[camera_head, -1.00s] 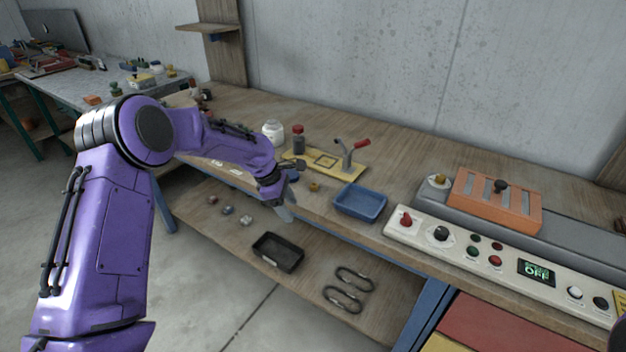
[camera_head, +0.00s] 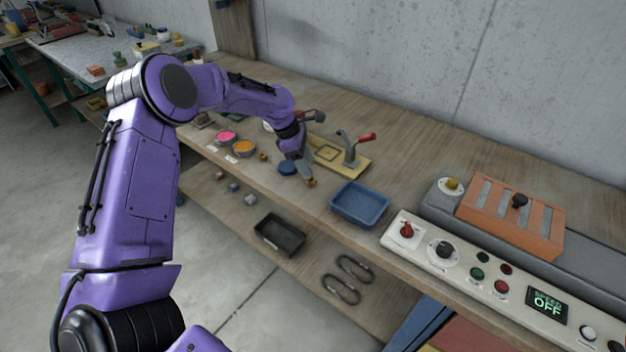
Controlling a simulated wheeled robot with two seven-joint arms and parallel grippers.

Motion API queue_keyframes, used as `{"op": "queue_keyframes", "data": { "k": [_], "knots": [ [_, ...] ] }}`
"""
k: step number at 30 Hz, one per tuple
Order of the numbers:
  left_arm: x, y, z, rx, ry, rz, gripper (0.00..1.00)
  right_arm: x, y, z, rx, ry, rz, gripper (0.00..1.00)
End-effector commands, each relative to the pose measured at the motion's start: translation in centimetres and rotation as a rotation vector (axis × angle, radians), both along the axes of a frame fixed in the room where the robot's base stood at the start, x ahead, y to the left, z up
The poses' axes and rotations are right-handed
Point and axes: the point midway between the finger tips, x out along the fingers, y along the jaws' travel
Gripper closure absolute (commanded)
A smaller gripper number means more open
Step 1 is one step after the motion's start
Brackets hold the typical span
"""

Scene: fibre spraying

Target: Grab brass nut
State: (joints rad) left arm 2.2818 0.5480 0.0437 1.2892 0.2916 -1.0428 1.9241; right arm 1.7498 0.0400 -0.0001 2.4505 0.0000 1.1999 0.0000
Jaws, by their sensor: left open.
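My left gripper (camera_head: 304,172) reaches down over the workbench from the left and is open, its fingertips pointing down. A small brass nut (camera_head: 312,183) lies on the bench right at the fingertips, partly hidden by them; I cannot tell whether it sits between the fingers. Another small brass-coloured piece (camera_head: 263,156) lies on the bench to the left of the gripper. My right gripper is not in view.
A blue tray (camera_head: 359,204) stands right of the gripper. A yellow plate with a red-handled clamp (camera_head: 345,155) lies behind it. A blue round lid (camera_head: 287,168) and pots of pink (camera_head: 226,137) and orange (camera_head: 244,147) are to the left. A control panel (camera_head: 490,275) is at right.

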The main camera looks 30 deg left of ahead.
Motion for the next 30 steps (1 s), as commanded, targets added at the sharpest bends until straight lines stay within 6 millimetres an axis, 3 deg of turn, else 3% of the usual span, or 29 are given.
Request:
{"op": "queue_keyframes", "data": {
  "k": [9,16,17,21,22,30],
  "knots": [
    [0.3,-1.1,-4.9,0.0,0.002,-0.005,0.43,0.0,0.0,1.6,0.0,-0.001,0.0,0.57],
    [0.4,-1.3,-5.2,0.0,0.0,-0.006,0.43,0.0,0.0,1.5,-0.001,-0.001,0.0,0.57],
    [0.4,-1.3,-5.2,0.0,0.0,-0.006,0.49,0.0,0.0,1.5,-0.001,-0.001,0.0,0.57],
    [0.5,-1.3,-5.2,0.0,0.0,-0.006,0.95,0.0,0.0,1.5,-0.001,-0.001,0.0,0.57],
    [0.5,-1.3,-5.2,0.0,0.0,-0.006,1.0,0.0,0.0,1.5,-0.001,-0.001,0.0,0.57],
    [0.5,-1.3,-5.1,0.0,0.0,-0.006,1.0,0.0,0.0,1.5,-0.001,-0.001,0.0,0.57]
  ]
}}
